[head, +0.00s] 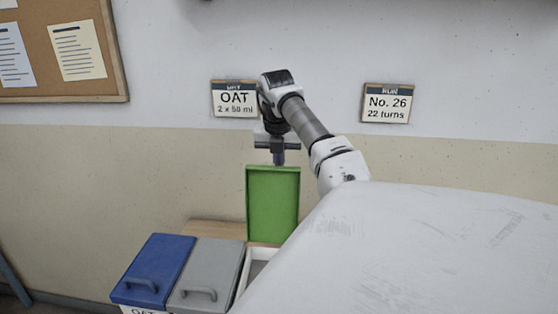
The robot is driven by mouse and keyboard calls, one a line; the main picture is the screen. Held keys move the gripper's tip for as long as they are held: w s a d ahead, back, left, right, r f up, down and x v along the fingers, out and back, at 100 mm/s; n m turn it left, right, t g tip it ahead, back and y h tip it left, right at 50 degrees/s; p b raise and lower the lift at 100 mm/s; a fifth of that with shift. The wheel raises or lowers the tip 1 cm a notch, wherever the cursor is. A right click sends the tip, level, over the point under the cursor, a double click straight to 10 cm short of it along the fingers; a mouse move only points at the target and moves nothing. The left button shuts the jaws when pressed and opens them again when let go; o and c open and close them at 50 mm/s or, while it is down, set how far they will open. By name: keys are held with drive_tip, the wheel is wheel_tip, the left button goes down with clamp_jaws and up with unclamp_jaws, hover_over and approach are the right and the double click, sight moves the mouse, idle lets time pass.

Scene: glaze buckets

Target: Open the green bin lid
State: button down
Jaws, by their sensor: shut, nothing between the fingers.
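The green lid (272,205) stands upright, raised at the back of its bin near the wall. The bin below it (240,277) is open at the top, with a white rim and a dark inside partly in view. My own white body hides the rest of that bin. My gripper (279,160) is shut and empty, pointing down at the top edge of the green lid. I cannot tell whether its fingertips touch the lid.
A blue lid (155,268) and a grey lid (208,272) lie closed on the bins to the left. A wooden surface (215,229) shows behind them. Signs (234,98) and a corkboard (60,50) hang on the wall close behind my arm.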

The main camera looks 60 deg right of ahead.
drive_tip(key=shift+s+d+f, duration=0.1)
drive_tip(key=shift+f, duration=0.2)
drive_tip(key=p+v, duration=0.5)
drive_tip(key=v, duration=0.9)
drive_tip(key=shift+r, duration=0.2)
